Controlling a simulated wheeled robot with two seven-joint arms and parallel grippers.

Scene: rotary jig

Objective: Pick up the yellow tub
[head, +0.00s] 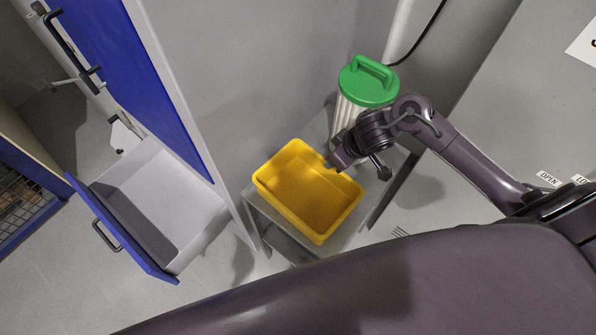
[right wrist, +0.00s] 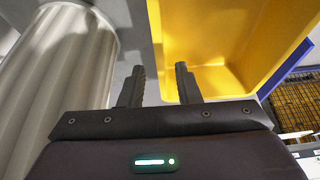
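The yellow tub (head: 295,205) is empty and rests on a small grey stand in the head view. In the right wrist view the tub (right wrist: 215,45) shows beyond the fingers. My right gripper (head: 359,171) is at the tub's upper right edge, with its fingers apart. In the right wrist view the right gripper (right wrist: 160,82) is open, and the tub's near side edge shows between the two fingertips. I cannot tell whether either finger touches the tub. My left gripper is not in view.
A ribbed container with a green handled lid (head: 368,82) stands right behind the tub, close to my right gripper. The grey stand (head: 262,222) has little free top. An open drawer with a blue front (head: 120,230) juts out at left from the grey cabinet.

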